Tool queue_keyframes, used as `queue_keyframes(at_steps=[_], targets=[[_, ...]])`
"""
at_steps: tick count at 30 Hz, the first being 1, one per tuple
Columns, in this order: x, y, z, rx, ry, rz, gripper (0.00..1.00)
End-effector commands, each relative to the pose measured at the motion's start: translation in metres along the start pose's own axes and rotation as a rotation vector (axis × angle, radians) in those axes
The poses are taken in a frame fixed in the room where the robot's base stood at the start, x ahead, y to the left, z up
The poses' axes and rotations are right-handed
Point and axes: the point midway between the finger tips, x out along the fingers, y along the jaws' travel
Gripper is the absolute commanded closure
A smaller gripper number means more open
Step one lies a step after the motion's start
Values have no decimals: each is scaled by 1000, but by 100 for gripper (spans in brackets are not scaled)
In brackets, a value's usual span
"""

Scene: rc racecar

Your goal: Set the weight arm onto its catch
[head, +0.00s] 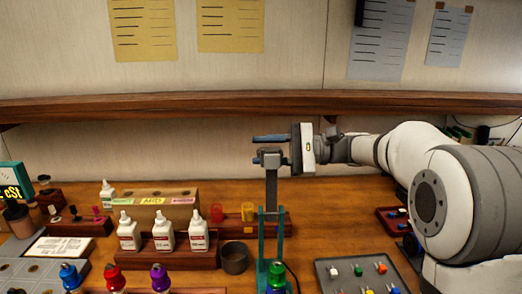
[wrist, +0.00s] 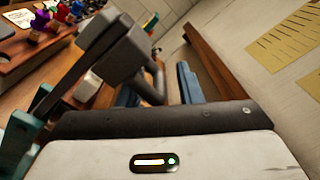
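The weight arm (head: 271,188) is a grey bar standing nearly upright on a teal frame (head: 262,240), with a grey block at its top. In the wrist view the weight arm's block (wrist: 122,62) and a dark round peg are close in front of my palm. My gripper (head: 270,148) is at the arm's top, coming from the right. Its blue fingers (wrist: 157,90) lie on either side of the peg, with a visible gap to the right finger, so it looks open. Contact with the left finger is unclear. I cannot make out the catch.
White bottles (head: 163,232) on a wooden rack stand left of the frame, near a dark round cup (head: 235,257). A grey tray (head: 362,275) with coloured pieces is at front right. A wooden shelf (head: 200,104) runs along the wall behind my gripper.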

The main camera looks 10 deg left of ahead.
Motion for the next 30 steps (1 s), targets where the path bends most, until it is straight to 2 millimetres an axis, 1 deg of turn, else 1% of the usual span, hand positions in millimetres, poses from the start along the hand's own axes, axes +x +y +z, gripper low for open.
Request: queue_keyframes(at_steps=[1, 4, 12, 14, 24, 30], targets=[[5, 0, 0, 0, -1, 1, 68], [11, 0, 0, 0, 1, 1, 68], [12, 0, 0, 0, 3, -1, 68], [12, 0, 0, 0, 3, -1, 72], [11, -1, 0, -2, 4, -4, 99], [10, -3, 1, -4, 4, -6, 100]])
